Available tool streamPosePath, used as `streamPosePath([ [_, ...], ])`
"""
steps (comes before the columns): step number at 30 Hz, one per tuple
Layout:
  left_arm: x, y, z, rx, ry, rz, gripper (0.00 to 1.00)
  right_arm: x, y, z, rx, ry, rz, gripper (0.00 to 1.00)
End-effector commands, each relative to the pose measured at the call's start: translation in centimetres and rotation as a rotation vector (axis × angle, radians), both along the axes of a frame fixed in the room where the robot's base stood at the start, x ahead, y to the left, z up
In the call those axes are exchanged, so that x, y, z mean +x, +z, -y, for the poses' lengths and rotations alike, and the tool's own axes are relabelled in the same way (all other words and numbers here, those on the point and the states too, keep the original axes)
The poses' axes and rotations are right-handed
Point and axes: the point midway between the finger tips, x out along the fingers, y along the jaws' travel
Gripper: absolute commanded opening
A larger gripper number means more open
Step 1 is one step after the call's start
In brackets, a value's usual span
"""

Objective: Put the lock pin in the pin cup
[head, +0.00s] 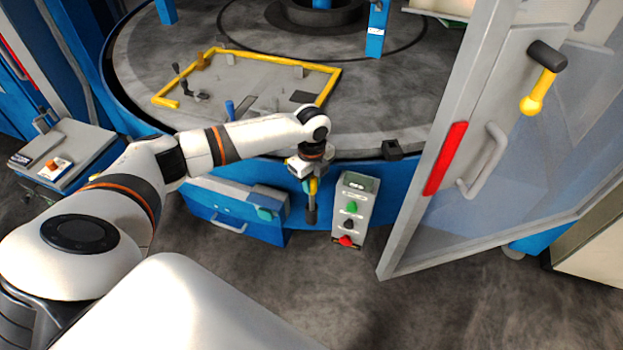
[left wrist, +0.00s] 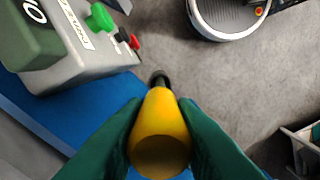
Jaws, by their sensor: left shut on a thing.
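The lock pin is a yellow cylinder with a dark end. It shows large in the left wrist view (left wrist: 160,135), and in the head view as a small yellow piece (head: 313,187) with a dark lower part. My left gripper (head: 309,180) is shut on it, with one green finger on each side in the left wrist view. The pin hangs about upright in front of the blue table side, left of the grey button box. I cannot make out the pin cup for certain; a small black block (head: 391,149) sits at the table's front rim. My right gripper is out of view.
The grey button box (head: 354,187) with green, black and red knobs stands close right of the gripper. A glazed door (head: 412,215) with a red strip and a yellow-tipped lever (head: 537,95) stands open at right. A yellow-edged plate (head: 335,88) lies on the round table.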

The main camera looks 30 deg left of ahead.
Motion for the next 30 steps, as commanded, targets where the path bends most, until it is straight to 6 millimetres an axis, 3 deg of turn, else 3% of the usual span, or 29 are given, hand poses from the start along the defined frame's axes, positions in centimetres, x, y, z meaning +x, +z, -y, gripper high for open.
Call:
streamPosePath([
  [12,0.0,-0.7,0.0,0.000,0.001,0.000,0.00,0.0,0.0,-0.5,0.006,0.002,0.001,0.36],
  [13,0.0,-0.6,0.0,0.000,0.001,0.000,0.30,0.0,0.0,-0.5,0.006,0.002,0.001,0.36],
  [16,0.0,-0.6,0.0,0.000,0.001,0.000,0.46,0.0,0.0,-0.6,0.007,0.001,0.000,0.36],
  [25,0.0,-0.4,0.0,0.000,0.001,0.001,0.47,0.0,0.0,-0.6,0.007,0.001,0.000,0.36],
  [30,0.1,1.0,0.0,0.000,0.001,0.004,0.47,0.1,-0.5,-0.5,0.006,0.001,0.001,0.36],
])
